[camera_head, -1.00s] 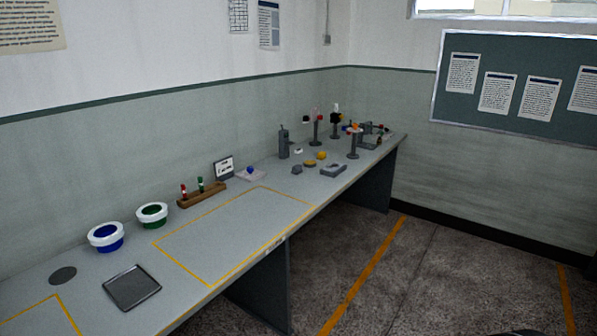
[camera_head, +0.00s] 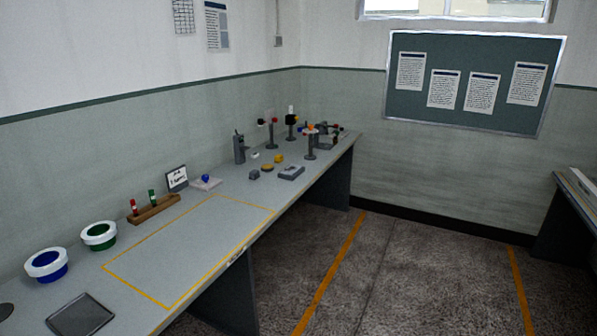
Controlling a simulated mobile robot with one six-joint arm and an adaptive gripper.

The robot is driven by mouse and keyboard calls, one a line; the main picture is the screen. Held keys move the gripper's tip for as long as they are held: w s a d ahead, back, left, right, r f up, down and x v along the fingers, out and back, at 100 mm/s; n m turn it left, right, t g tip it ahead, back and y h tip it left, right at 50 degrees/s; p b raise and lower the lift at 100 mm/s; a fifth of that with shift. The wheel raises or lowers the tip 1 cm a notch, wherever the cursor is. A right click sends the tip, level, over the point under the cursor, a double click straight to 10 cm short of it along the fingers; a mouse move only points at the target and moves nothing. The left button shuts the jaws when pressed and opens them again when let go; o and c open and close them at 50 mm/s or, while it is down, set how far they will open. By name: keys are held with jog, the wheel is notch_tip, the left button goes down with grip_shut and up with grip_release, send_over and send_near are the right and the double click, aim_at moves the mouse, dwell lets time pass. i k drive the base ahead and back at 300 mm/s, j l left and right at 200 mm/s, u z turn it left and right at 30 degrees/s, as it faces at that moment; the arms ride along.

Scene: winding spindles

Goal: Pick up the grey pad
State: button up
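Several grey things lie on the long bench (camera_head: 215,262), and I cannot tell for sure which is the grey pad. A flat dark grey round disc (camera_head: 5,311) is at the left edge, partly cut off by the frame. A small grey piece (camera_head: 254,176) and a larger grey block (camera_head: 291,173) lie farther back. A dark grey square tray (camera_head: 80,317) is at the near left. My gripper is not in view.
A blue-and-white pot (camera_head: 46,265), a green-and-white pot (camera_head: 99,236) and a wooden rack (camera_head: 153,210) stand along the wall. Thin posts (camera_head: 310,146) stand at the far end. The yellow-outlined area (camera_head: 190,250) is empty. Floor is open to the right.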

aim_at(255, 174)
jog(key=i+z, duration=0.1)
jog(key=i, duration=1.4)
jog(key=i+z, duration=0.3)
jog(key=i, duration=1.65)
jog(key=i+j+u, duration=0.15)
jog(key=i+u, duration=0.2)
jog(key=u, duration=0.15)
jog(key=i+u, duration=0.7)
jog(key=u, duration=0.25)
